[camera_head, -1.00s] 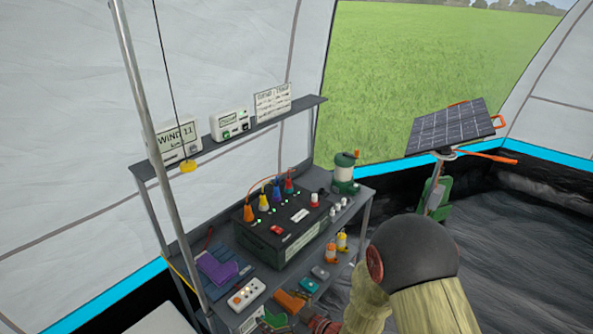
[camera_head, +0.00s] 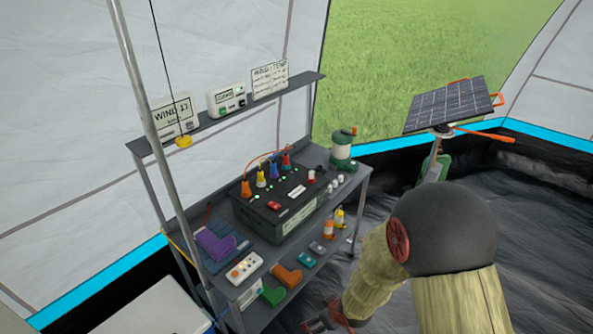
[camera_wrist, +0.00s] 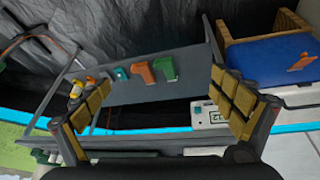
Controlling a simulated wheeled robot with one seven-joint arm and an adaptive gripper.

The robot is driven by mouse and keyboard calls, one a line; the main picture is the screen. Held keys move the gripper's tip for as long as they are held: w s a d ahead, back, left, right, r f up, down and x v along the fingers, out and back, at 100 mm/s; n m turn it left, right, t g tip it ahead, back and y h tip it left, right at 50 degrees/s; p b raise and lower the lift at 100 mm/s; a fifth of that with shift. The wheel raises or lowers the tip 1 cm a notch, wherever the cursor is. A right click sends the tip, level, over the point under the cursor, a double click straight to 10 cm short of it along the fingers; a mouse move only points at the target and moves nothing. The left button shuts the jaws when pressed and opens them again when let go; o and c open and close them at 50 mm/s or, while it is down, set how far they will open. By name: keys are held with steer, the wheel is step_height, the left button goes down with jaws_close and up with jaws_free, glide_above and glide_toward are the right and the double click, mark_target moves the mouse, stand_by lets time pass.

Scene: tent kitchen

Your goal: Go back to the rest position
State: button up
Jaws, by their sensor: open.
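My gripper (camera_wrist: 157,122) is open in the wrist view, its two yellow-padded fingers wide apart with nothing between them. Beyond the fingers lies a grey shelf edge with an orange block-like item (camera_wrist: 140,73) and a green one (camera_wrist: 164,69). In the head view my arm reaches down at the lower right. The gripper's end shows only partly at the bottom (camera_head: 328,318), near the front of the shelf unit and apart from the items on it.
A grey shelf unit (camera_head: 318,77) carries a black power box (camera_head: 270,215), a purple item (camera_head: 215,244), a white switch strip (camera_head: 244,267) and a green lantern (camera_head: 342,150). A metal pole (camera_head: 150,130) stands in front. A solar panel (camera_head: 452,104) stands at right. A blue-topped box (camera_wrist: 262,62) shows in the wrist view.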

steer(key=s+d+r+m+g+h, duration=0.1)
steer(key=s+d+r+m+h, duration=0.1)
steer(key=s+d+r, duration=0.35)
steer(key=s+d+r+m+g+h, duration=0.1)
steer(key=s+d+r+m, duration=0.15)
steer(key=r, duration=0.65)
steer(key=s+d+r+m+t, duration=0.1)
steer(key=s+r, duration=0.3)
steer(key=r, duration=0.7)
steer(key=s+d+r+m+t, duration=0.1)
steer(key=s+r, duration=0.4)
steer(key=r, duration=0.7)
steer(key=shift+d+r+m+t+y, duration=0.2)
steer(key=shift+r+m+t+y, duration=0.15)
steer(key=shift+t, duration=0.25)
